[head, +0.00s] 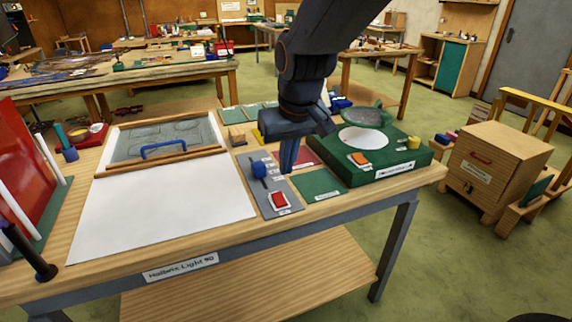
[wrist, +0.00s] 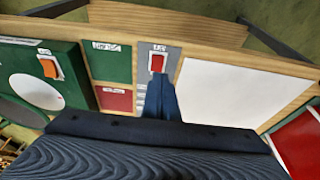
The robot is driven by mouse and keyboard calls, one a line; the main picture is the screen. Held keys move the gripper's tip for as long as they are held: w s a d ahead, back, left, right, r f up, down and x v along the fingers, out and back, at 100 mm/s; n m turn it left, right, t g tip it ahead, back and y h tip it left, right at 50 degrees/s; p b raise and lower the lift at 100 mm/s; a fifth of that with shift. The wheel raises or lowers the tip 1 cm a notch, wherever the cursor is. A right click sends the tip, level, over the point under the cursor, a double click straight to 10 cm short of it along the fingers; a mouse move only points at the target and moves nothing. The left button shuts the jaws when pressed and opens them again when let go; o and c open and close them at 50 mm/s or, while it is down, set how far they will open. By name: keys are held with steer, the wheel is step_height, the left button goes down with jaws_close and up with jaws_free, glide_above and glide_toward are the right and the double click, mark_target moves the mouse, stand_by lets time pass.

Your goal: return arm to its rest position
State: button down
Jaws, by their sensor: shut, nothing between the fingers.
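My gripper (head: 288,158) points down over the grey switch panel (head: 285,193) in the middle of the workbench. Its dark blue fingers are together and hold nothing. In the wrist view my gripper (wrist: 161,92) shows over the same grey strip, close to a red rocker switch (wrist: 157,62). The red switch (head: 278,200) also shows in the head view, in front of the fingers. A blue knob (head: 259,170) stands just left of the fingers. I cannot tell whether the fingertips touch the panel.
A white board (head: 165,207) with a blue-handled bar (head: 163,149) lies left. A green machine (head: 383,160) with an orange switch (head: 360,159) stands right. A red panel (head: 22,150) stands at the left edge. A wooden cabinet (head: 495,165) is on the floor at right.

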steer(key=shift+d, duration=0.1)
steer(key=s+d+f+m, duration=0.1)
steer(key=s+d+f, duration=0.2)
steer(key=d, duration=0.3)
steer(key=s+d+f+m+g, duration=0.1)
steer(key=s+d+f, duration=0.2)
steer(key=s+d, duration=0.2)
steer(key=s+d+f+m+g+h, duration=0.1)
steer(key=s+d+f+m, duration=0.1)
steer(key=s+d+f, duration=0.2)
steer(key=d, duration=0.3)
steer(key=shift+s, duration=0.25)
steer(key=shift+a, duration=0.1)
